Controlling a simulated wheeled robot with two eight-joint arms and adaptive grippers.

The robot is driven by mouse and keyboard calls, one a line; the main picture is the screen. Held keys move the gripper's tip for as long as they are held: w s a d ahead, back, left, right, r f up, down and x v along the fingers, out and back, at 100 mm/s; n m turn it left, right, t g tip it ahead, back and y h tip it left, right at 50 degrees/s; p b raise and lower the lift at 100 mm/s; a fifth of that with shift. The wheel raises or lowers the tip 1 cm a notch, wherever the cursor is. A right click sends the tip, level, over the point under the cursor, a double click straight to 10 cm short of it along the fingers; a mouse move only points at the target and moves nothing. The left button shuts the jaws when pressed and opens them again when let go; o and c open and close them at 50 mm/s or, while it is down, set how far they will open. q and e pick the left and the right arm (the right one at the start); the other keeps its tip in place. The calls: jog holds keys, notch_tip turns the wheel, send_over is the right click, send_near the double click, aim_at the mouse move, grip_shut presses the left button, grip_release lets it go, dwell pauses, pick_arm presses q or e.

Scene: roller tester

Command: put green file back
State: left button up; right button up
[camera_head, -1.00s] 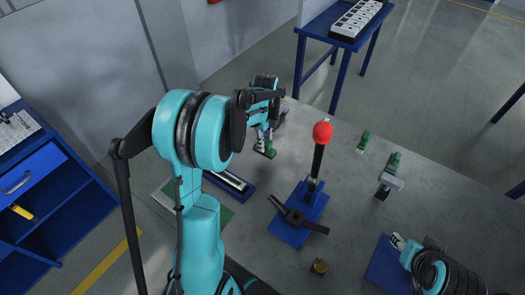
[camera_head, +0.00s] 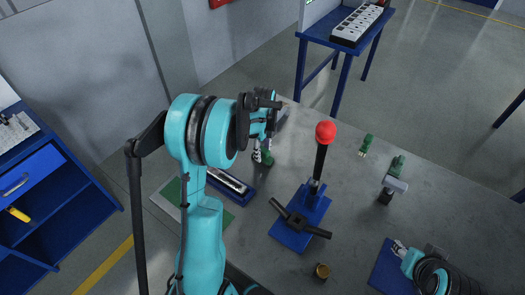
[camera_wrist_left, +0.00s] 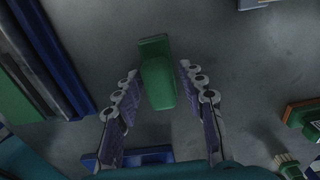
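A green piece (camera_wrist_left: 157,80), which I take as the green file, lies between the fingers of my left gripper (camera_wrist_left: 160,72) in the left wrist view. A narrow gap shows on each side, so the gripper looks open around it. In the head view the left gripper (camera_head: 261,150) is low over the table's far left part, with the green piece (camera_head: 268,157) at its tips, partly hidden. My right gripper (camera_head: 398,247) is at the lower right over a blue plate (camera_head: 382,272); its opening is unclear.
A blue holder (camera_head: 232,186) with a metal bar lies close to the left arm. A blue stand (camera_head: 293,236) with a red-knobbed lever (camera_head: 325,132) stands mid-table. A small brass piece (camera_head: 321,272) is near the front.

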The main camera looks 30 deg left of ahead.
aim_at(263, 149)
pick_arm(q)
notch_tip(263, 149, up, 12)
jog(key=p, duration=0.4)
jog(key=s+d+r+n+t, duration=0.3)
jog(key=s+d+r+n, duration=0.4)
jog(key=s+d+n, duration=0.15)
jog(key=s+d+f+n+t, duration=0.1)
jog(key=s+d+n+t, duration=0.3)
jog(key=s+d+n, duration=0.3)
jog(key=shift+s+f+n, duration=0.35)
jog(key=shift+s+n, duration=1.3)
jog(key=shift+s, duration=0.1)
